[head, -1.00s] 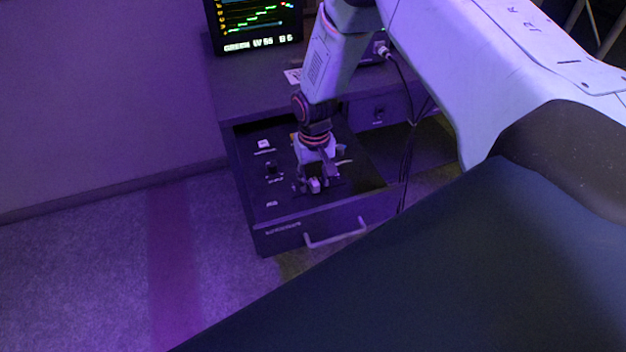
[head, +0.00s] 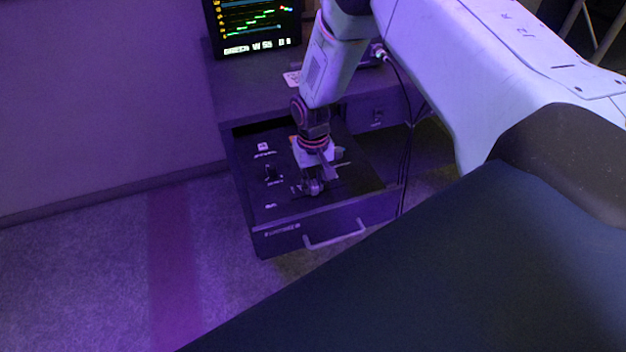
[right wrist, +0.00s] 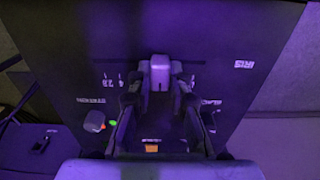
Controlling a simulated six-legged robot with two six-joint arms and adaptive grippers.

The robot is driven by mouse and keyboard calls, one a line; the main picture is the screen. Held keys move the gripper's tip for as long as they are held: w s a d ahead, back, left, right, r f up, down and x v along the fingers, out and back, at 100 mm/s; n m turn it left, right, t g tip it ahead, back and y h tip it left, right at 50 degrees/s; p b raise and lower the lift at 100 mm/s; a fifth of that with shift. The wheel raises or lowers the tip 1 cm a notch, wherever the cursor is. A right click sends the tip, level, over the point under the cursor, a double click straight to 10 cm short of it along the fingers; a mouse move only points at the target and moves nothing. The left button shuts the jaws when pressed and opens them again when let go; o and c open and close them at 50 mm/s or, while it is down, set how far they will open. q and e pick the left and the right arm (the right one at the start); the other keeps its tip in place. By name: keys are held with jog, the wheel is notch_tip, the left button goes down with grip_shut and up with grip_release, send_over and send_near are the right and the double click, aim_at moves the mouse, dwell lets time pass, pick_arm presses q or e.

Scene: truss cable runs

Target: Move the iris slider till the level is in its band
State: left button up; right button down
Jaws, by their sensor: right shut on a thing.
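My right gripper (head: 312,187) reaches down into the open drawer panel (head: 285,208). In the right wrist view the same gripper (right wrist: 160,82) has its two fingers closed on the sides of a pale slider knob (right wrist: 160,70), beside scale marks. An IRIS label (right wrist: 243,64) is printed on the panel to the right of it. In the head view the fingers mostly hide the knob. The monitor (head: 255,22) shows coloured lines and a bottom line of text too blurred to read surely. My left gripper is not in view.
The drawer front with its handle (head: 335,238) stands out from the dark cabinet (head: 240,85). Other controls (head: 271,172) sit left of my gripper. An orange-lit part (right wrist: 151,149) and a knob (right wrist: 95,121) show on the panel. Cables hang at the right.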

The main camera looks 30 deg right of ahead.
jog(key=shift+w, duration=0.25)
jog(key=shift+d, duration=0.15)
jog(key=d, duration=0.1)
jog(key=d+p, duration=0.1)
jog(key=shift+s+d+r, duration=0.15)
jog(key=shift+s+d, duration=0.1)
jog(key=shift+d, duration=0.25)
jog(key=c, duration=1.3)
grip_release()
jog(key=shift+s+a, duration=0.1)
jog(key=shift+a, duration=0.1)
jog(key=shift+c, duration=0.2)
jog(key=shift+o, duration=0.6)
jog(key=shift+s+d, duration=0.1)
jog(key=shift+d, duration=0.05)
jog(key=shift+r, duration=0.1)
notch_tip(320, 180, up, 12)
jog(key=shift+f, duration=0.25)
